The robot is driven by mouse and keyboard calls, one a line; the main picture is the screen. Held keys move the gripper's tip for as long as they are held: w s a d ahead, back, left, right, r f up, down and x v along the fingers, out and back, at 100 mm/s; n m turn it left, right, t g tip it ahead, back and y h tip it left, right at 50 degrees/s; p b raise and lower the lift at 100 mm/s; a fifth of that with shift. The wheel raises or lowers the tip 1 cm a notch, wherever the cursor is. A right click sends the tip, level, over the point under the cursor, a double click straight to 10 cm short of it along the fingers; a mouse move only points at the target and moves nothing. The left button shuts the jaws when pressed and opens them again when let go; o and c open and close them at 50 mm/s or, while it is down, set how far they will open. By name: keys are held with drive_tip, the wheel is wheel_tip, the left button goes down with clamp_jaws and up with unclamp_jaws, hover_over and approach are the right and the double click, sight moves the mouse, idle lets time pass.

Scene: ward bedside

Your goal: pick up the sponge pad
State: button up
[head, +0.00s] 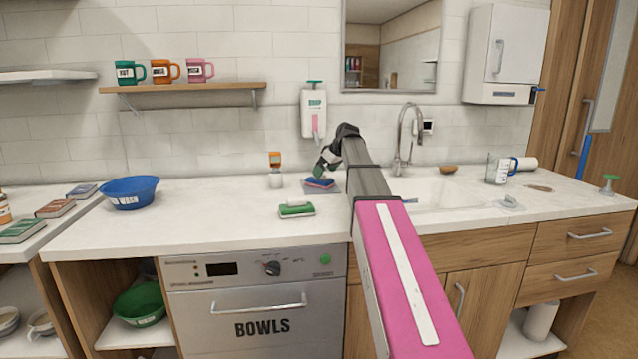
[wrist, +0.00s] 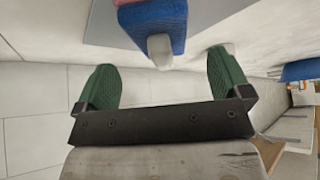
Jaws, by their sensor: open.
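A blue pad with a pink layer, which looks like the sponge pad (head: 319,184), lies on a small grey mat (head: 308,189) on the counter. In the wrist view the blue pad (wrist: 153,22) shows at the top, partly cut off, with a small pale piece at its near end. My gripper (head: 322,168) is just above and beside the pad in the head view. In the wrist view my gripper (wrist: 163,76) is open, its two green fingers apart and nothing between them. The pad lies beyond the fingertips, roughly in line with the gap.
A green and white block (head: 296,209) lies nearer the counter's front edge. An orange-topped white container (head: 275,172) stands left of the mat. The tap (head: 403,140) and sink are to the right, a blue bowl (head: 130,192) far left.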

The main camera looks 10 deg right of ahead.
drive_tip(key=x, duration=0.5)
drive_tip(key=shift+a, duration=0.15)
drive_tip(key=c, duration=1.1)
drive_tip(key=shift+r, duration=0.1)
drive_tip(key=shift+r, duration=0.4)
drive_tip(key=r, duration=0.3)
drive_tip(key=shift+s+a+r, duration=0.3)
drive_tip(key=shift+r, duration=0.05)
drive_tip(key=s+a+r, duration=0.1)
drive_tip(key=a+r, duration=0.1)
drive_tip(key=a, duration=0.1)
drive_tip(key=s+a+r, duration=0.2)
drive_tip(key=a, duration=0.1)
drive_tip(key=s+a+r, duration=0.2)
drive_tip(key=a, duration=0.1)
drive_tip(key=shift+s+a+r, duration=0.2)
drive_tip(key=shift+s, duration=0.05)
